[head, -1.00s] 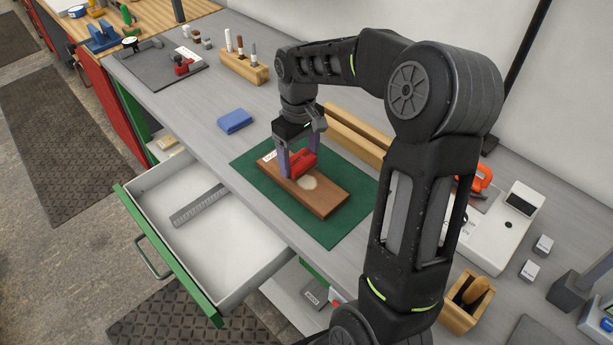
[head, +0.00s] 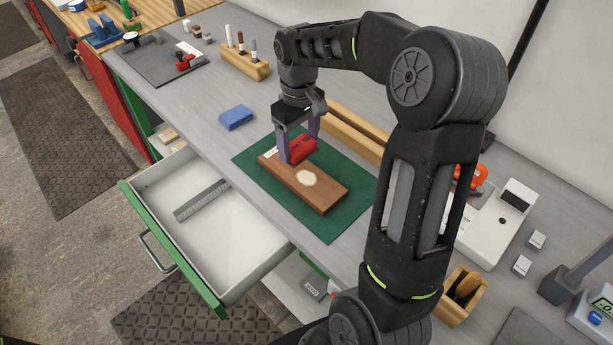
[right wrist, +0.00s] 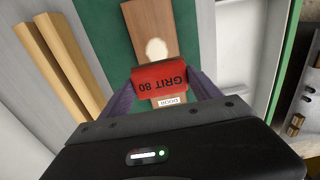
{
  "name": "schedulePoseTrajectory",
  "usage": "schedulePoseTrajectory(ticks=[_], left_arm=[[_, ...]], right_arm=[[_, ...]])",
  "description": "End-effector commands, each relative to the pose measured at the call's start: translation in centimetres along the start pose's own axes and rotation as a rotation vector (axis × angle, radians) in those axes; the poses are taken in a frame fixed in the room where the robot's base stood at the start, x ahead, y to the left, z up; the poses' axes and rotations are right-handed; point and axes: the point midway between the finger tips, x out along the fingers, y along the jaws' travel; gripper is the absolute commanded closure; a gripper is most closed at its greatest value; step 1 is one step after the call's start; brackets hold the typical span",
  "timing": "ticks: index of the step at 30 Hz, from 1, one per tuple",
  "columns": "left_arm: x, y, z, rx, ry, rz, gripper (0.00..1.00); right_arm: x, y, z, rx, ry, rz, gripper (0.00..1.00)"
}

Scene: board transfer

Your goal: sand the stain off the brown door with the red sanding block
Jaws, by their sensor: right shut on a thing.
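The brown door (head: 326,196) is a small board lying flat on a green mat (head: 250,170). A pale, roundish stain (head: 306,178) sits near its middle; the stain also shows in the right wrist view (right wrist: 157,49). My right gripper (head: 299,151) is shut on the red sanding block (head: 304,147), over the labelled end of the door. The block reads "GRIT 80" in the right wrist view (right wrist: 161,78), with the stain just beyond it, uncovered. I cannot tell whether the block touches the door. My left gripper is not in view.
An open white drawer (head: 225,245) juts out in front of the bench. A blue block (head: 235,117) lies left of the mat, and wooden bars (head: 350,132) lie behind it. A pen holder (head: 245,65) stands farther back, and a white device (head: 497,225) stands right.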

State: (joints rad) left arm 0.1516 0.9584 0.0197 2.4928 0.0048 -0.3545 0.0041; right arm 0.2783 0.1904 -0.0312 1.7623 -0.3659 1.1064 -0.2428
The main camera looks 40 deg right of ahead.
Motion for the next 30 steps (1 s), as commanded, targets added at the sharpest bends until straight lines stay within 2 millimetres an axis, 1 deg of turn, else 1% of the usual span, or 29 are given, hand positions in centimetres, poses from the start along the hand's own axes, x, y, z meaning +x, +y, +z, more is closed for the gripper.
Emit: schedulePoseTrajectory(ticks=[5, 11, 24, 30], left_arm=[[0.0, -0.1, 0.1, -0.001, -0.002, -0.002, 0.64], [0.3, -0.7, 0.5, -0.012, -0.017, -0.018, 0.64], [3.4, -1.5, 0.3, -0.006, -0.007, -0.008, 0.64], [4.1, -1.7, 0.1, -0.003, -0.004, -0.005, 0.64]], right_arm=[[0.0, 0.0, 0.0, 0.0, 0.0, 0.0, 0.6], [0.0, 0.0, 0.0, 0.0, 0.0, 0.0, 0.6], [4.6, 0.0, 0.0, 0.0, 0.0, 0.0, 0.6], [5.9, 0.0, 0.0, 0.0, 0.001, 0.001, 0.6]])
